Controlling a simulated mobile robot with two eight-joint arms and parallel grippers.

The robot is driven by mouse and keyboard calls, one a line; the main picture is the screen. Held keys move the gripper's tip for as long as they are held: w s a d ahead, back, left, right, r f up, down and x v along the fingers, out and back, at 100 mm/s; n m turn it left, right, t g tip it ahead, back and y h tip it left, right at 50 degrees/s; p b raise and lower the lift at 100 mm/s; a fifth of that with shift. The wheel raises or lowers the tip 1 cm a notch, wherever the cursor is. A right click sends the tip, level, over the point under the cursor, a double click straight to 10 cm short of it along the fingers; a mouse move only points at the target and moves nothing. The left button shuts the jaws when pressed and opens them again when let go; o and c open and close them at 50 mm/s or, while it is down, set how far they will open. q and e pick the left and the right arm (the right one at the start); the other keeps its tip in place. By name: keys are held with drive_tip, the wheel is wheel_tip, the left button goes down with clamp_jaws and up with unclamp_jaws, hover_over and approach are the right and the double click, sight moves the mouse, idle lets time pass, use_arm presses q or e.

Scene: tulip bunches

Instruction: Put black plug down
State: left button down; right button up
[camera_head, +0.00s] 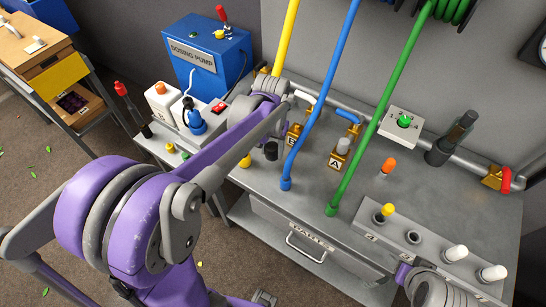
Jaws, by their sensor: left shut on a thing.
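The black plug (271,151) is a small dark cylinder over the left part of the grey workbench (310,205). My left arm reaches up across the picture, and my left gripper (271,139) points down and is shut on the black plug. Its fingers are small and partly hidden by the wrist, and I cannot tell whether the plug touches the bench top. A grey and purple part of my right arm shows at the bottom right edge, but its gripper is not visible.
Blue (318,95) and green (375,120) hoses hang to the bench. A socket strip (413,237) with a yellow plug (388,210) is at right. The blue dosing pump (207,55) stands at back left.

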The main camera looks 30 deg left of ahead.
sight(272, 164)
use_arm(q)
drive_tip(key=shift+w+f, duration=0.1)
drive_tip(key=shift+f, duration=2.25)
drive_tip(key=shift+f, duration=0.2)
drive_tip(key=shift+c, duration=1.6)
unclamp_jaws()
drive_tip(key=shift+r, duration=0.1)
